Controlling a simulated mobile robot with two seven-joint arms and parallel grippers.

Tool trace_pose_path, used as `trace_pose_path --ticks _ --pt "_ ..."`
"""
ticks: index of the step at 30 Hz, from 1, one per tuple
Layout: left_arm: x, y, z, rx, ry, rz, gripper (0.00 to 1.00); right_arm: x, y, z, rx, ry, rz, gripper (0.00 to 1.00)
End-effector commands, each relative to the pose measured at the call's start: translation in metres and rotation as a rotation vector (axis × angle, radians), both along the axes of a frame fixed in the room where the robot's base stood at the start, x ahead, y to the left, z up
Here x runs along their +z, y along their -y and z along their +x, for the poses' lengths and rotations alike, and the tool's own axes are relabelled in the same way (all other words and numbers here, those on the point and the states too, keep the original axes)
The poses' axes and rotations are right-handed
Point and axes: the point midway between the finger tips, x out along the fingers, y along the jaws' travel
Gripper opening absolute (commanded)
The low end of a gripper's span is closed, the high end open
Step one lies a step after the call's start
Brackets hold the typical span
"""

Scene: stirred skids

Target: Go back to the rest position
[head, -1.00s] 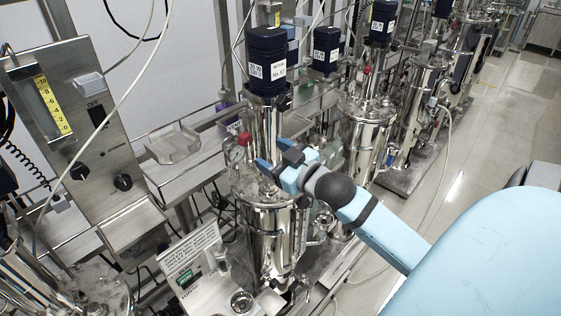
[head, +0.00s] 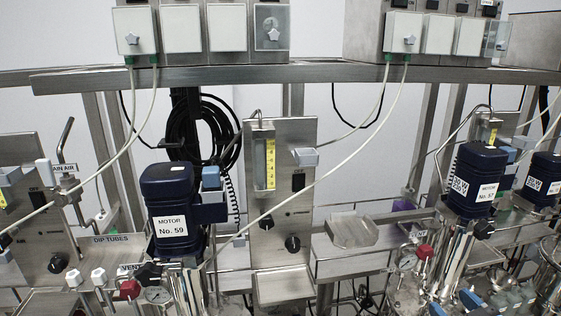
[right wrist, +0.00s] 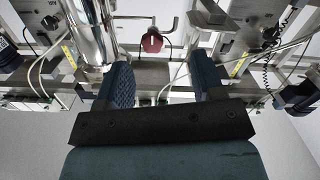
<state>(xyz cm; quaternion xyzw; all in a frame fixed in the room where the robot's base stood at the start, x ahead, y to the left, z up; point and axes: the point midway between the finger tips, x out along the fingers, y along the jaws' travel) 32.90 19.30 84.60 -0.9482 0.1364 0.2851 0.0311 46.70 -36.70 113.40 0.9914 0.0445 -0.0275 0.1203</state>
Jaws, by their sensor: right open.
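My right gripper (head: 454,304) shows only at its blue fingertips, at the bottom edge of the head view, right of centre. They are beside the steel vessel under the motor labelled No. 57 (head: 478,180). In the right wrist view the gripper (right wrist: 165,85) is open, its two blue fingers wide apart with nothing between them. A red knob (right wrist: 151,42) shows beyond the fingers, and a steel column (right wrist: 88,30) stands close to the left finger. The rest of my right arm is out of the head view. My left gripper is not in view.
The motor labelled No. 59 (head: 172,215) stands at left. A control panel with a yellow gauge (head: 283,200) and an empty steel tray (head: 352,230) lie between the motors. White cables hang from switch boxes (head: 183,30). A red knob with a dial gauge (head: 407,262) is near my fingertips.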

Motion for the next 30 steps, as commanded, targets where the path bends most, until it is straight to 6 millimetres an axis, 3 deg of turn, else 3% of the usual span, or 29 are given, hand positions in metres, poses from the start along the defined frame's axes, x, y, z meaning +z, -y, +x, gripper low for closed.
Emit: trace_pose_path --ticks 6,9,13,19,30 --pt "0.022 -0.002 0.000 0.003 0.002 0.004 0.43 -0.128 -0.060 -0.041 0.030 -0.267 0.078 0.62" --pt "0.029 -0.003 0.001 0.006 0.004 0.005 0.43 -0.179 -0.097 -0.072 0.054 -0.377 0.105 0.62" --pt "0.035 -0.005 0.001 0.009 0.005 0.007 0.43 -0.223 -0.138 -0.110 0.086 -0.482 0.131 0.62" --pt "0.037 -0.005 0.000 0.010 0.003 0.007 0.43 -0.250 -0.168 -0.138 0.110 -0.547 0.149 0.62" --pt "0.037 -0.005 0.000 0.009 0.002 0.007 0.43 -0.250 -0.169 -0.139 0.111 -0.550 0.149 0.62"
